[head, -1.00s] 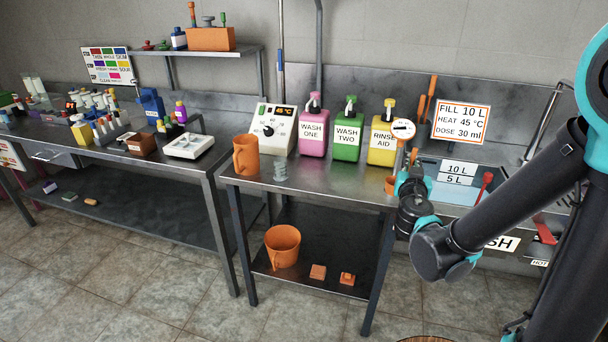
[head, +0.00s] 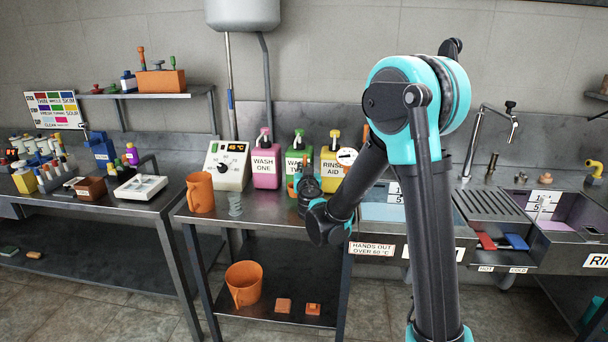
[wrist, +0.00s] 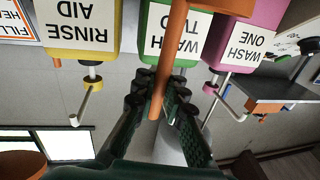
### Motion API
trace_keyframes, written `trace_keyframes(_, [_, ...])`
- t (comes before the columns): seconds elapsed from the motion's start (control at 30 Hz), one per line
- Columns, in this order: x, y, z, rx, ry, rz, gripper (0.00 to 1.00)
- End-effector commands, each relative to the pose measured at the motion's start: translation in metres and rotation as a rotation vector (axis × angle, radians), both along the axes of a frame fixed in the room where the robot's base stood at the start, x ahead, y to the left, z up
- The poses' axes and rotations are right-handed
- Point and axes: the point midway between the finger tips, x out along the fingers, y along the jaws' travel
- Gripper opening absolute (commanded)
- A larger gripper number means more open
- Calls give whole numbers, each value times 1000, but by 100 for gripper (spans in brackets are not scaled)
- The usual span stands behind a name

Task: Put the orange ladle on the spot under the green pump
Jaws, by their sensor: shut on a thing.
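My gripper (head: 308,186) is shut on the orange ladle in front of the green bottle. In the wrist view, the ladle's orange shaft (wrist: 170,60) runs between my dark finger pads (wrist: 160,105). In the head view, a small orange part of the ladle (head: 291,189) shows just left of my gripper, near the bench top. The green WASH TWO pump bottle (head: 297,142) stands between the pink and yellow bottles, its lower part hidden by my gripper. It also shows in the wrist view (wrist: 155,20). I cannot see the spot under its nozzle.
The pink WASH ONE bottle (head: 266,166) and yellow RINSE AID bottle (head: 331,168) flank the green one closely. On the bench's left stand an orange jug (head: 200,192), a grey coil-like cup (head: 236,204) and a control box (head: 228,166). The sink (head: 384,212) lies right.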

Motion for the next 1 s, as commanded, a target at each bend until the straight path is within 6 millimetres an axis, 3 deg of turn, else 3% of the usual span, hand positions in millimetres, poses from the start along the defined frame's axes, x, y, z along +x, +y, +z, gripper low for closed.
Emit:
trace_keyframes(0.23, [20, 3, -4, 0, 0, -1, 0])
trace_keyframes(0.5, [18, 3, -34, 0, 0, 0, 0])
trace_keyframes(0.9, [18, 3, -38, 0, 0, 0, 0])
trace_keyframes(0.93, [18, 3, -38, 0, 0, 0, 13])
trace_keyframes(1.0, [18, 3, -38, 0, 0, 0, 22])
